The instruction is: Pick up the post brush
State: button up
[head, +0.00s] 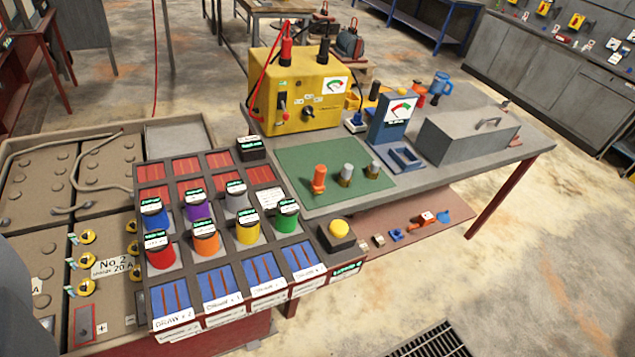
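I cannot tell for certain which thing is the post brush. A green mat (325,203) on the grey workbench holds an upright orange piece (319,179) with a wider foot. Beside it stand two short cylinders with grey tops and brass-coloured lower parts, one in the middle (347,174) and one to the right (373,169). My gripper's fingers do not show in the head view.
A yellow charger box (300,90) with red and black terminals stands behind the mat. A blue gauge stand (392,120) and a grey lidded box (467,136) are to the right. A rack of coloured caps (205,243) fills the front left. Floor at right is mostly clear.

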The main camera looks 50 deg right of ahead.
aim_at(316, 187)
jog(key=z, duration=0.3)
jog(key=i, duration=1.55)
jog(key=z, duration=0.35)
